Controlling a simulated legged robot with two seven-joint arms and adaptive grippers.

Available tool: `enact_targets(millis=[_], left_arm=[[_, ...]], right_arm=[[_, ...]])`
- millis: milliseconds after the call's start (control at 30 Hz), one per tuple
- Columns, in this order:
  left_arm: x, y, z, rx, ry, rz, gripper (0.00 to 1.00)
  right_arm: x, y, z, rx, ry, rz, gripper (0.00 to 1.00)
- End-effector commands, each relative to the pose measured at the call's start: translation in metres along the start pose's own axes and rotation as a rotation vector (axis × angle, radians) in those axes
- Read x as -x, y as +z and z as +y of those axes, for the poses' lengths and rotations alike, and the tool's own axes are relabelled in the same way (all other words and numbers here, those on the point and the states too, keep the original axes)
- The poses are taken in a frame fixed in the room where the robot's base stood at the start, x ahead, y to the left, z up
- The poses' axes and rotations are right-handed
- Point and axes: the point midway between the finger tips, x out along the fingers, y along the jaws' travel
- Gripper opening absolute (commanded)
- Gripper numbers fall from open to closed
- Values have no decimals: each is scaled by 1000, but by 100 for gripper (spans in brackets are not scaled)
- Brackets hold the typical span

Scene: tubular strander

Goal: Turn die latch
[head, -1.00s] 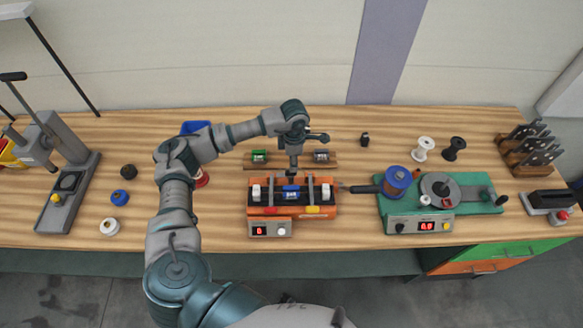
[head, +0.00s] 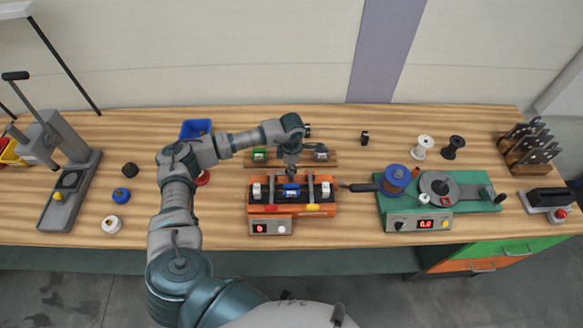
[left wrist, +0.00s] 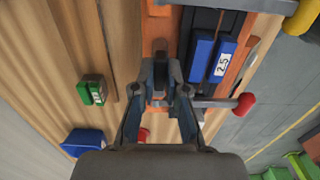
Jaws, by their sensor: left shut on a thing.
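The orange die unit (head: 322,211) stands mid-bench with a blue die block (head: 291,190) marked 2.5 in its dark slot. Two grey bars cross the unit; one ends in a red knob (head: 271,208), the other in a yellow knob (head: 313,207). My left gripper (head: 292,178) points down at the unit's back edge, behind the die. In the left wrist view, my left gripper (left wrist: 160,92) is shut on a small grey piece, seemingly the die latch (left wrist: 158,76), largely hidden by the fingers. The red-knob bar (left wrist: 215,103) lies beside it. My right gripper is not in view.
A rack with a green die (head: 259,154) lies behind the unit.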

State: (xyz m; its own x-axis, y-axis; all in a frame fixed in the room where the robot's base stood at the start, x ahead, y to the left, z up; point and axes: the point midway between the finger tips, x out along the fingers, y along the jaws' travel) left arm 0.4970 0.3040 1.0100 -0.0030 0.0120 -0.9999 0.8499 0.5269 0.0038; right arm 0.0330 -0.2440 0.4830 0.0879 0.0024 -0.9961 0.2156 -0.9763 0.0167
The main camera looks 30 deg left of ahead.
Motion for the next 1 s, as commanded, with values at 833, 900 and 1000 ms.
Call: enact_targets(millis=[833,900,1000], left_arm=[[-1,0,1,204,-4,-12,0],[-1,0,1,266,-4,-12,0],[-1,0,1,360,-4,-12,0]], right_arm=[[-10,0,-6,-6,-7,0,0],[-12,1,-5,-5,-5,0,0],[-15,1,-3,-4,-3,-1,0]])
